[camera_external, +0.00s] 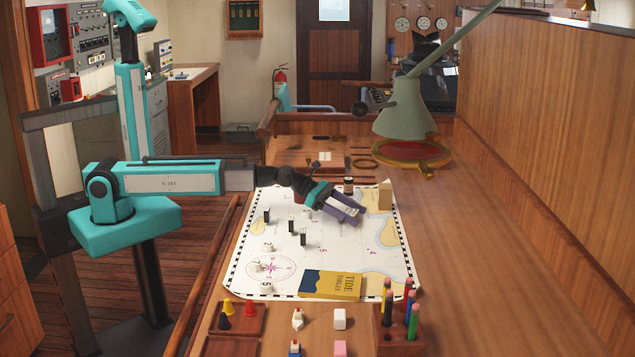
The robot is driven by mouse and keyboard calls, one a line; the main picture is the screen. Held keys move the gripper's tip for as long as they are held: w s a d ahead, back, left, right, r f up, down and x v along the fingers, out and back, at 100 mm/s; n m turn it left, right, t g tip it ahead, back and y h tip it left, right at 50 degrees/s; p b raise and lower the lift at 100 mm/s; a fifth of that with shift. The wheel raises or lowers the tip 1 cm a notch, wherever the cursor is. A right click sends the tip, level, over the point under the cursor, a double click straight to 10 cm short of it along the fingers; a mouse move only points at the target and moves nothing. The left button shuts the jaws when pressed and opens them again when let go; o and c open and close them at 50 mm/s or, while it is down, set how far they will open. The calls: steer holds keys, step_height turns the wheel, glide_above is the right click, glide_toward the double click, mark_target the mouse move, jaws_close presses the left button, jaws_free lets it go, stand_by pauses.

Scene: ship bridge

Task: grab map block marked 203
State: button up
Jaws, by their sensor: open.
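My gripper (357,216) is low over the upper middle of the white sea chart (345,262), angled down to the right. It is open, and no block shows between its jaws. A tan block (385,196) stands at the chart's upper right corner, just right of my gripper. Several small dark upright pieces, such as one dark piece (303,239), stand left of my gripper. White pieces, such as one white piece (265,287), stand near the compass rose. No marking 203 is legible, so I cannot tell which piece bears it. My gripper may hide something behind it.
A yellow and blue tide tables book (330,285) lies on the chart's near edge. A pen holder (397,340), a tray of pawns (232,319) and small model boats (297,319) are in front. A green lamp (404,112) hangs at the back right. The right desk top is clear.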

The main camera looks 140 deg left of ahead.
mark_target(353, 212)
steer(key=c, duration=1.1)
steer(key=shift+r, duration=0.1)
steer(key=shift+r, duration=1.75)
steer(key=s+d+b, duration=0.1)
steer(key=s+d, duration=0.3)
steer(key=shift+s+r, duration=0.1)
steer(key=shift+s, duration=0.05)
steer(key=shift+s+d+b, duration=0.1)
steer(key=shift+d+b, duration=0.05)
steer(key=shift+b, duration=0.85)
steer(key=b, duration=0.1)
steer(key=s+d+b, duration=0.1)
steer(key=b, duration=0.1)
steer(key=shift+s+d, duration=0.2)
steer(key=shift+s, duration=0.05)
steer(key=shift+a+b, duration=0.1)
steer(key=shift+b, duration=0.9)
steer(key=b, duration=0.3)
steer(key=shift+s, duration=0.1)
